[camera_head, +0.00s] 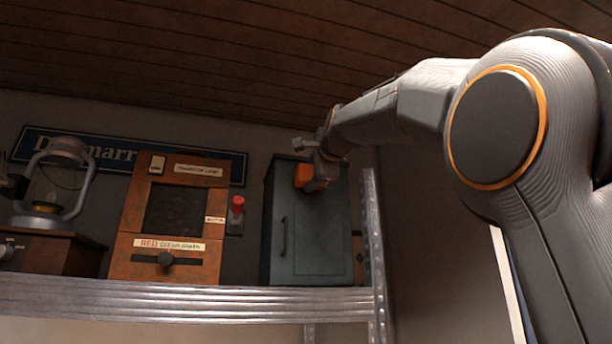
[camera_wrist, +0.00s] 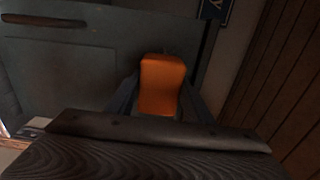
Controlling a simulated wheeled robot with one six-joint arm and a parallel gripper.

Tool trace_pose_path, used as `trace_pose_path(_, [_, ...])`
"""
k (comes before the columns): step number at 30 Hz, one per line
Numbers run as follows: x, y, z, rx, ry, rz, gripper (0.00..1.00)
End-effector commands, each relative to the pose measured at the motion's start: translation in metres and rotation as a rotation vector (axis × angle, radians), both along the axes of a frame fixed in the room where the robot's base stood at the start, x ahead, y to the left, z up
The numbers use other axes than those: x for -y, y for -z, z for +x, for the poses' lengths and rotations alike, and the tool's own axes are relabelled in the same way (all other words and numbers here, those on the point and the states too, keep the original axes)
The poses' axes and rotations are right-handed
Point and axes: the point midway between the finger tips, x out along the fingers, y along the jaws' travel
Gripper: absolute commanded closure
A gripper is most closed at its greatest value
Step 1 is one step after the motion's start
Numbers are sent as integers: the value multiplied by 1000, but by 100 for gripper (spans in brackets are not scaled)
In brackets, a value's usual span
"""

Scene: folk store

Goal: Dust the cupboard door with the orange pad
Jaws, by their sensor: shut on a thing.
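The orange pad (camera_head: 304,176) is at the upper part of the cupboard door in the head view. My gripper (camera_wrist: 160,100) is shut on the orange pad (camera_wrist: 162,84), which sits between its two fingers in the wrist view. The cupboard door (camera_head: 312,240) is grey-green, closed, with a dark vertical handle (camera_head: 284,237) on its left side. The door (camera_wrist: 70,75) also fills the left of the wrist view, with the handle at the upper left. The pad is at or very near the door; I cannot tell whether it touches.
The cupboard stands on a metal shelf (camera_head: 180,302) with an upright post (camera_head: 376,260) just to its right. Left of it are a red-topped item (camera_head: 237,210), an orange-brown wooden box (camera_head: 125,240) and a lantern (camera_head: 58,185). A Denmark-like sign hangs behind.

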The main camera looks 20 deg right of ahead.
Motion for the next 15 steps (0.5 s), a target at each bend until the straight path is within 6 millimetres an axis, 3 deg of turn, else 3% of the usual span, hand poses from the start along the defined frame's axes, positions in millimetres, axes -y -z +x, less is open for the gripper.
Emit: trace_pose_path(15, [36, 0, 3, 0, 2, 0, 71])
